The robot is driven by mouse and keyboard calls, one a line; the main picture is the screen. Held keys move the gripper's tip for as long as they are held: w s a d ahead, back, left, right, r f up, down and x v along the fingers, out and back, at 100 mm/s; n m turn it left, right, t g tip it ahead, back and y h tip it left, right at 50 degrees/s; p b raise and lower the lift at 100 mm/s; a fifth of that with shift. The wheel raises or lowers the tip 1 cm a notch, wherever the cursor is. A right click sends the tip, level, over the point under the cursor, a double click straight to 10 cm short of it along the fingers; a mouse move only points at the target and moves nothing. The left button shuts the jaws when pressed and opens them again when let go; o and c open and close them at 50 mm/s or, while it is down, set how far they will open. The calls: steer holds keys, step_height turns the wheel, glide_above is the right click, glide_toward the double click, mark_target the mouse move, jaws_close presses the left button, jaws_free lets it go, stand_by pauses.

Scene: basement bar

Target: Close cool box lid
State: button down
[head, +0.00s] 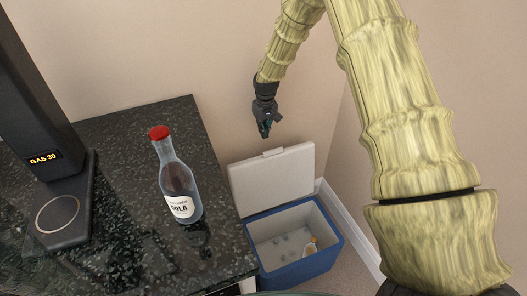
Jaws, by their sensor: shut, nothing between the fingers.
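The cool box (291,274) stands on the floor to the right of the dark counter. It is blue outside and pale inside. Its white lid (273,180) is open, raised at the back of the box near the wall, with a small tab on its top edge. My gripper (265,131) is shut and empty. It points down just above the lid's top edge in the picture; whether it touches the lid I cannot tell, but a gap shows between them.
A dark speckled counter (125,160) fills the left, its right edge close beside the box. A clear bottle with a red cap (176,180) and a black machine marked "GAS 30" (38,130) stand on it. Beige walls meet in a corner behind the box.

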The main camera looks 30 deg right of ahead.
step_height(320, 180, down, 9)
steer(key=w, duration=0.1)
steer(key=shift+w+d+f, duration=0.2)
steer(key=shift+w+d, duration=0.05)
steer(key=shift+w, duration=0.05)
stand_by(0.4)
steer(key=shift+s, duration=0.1)
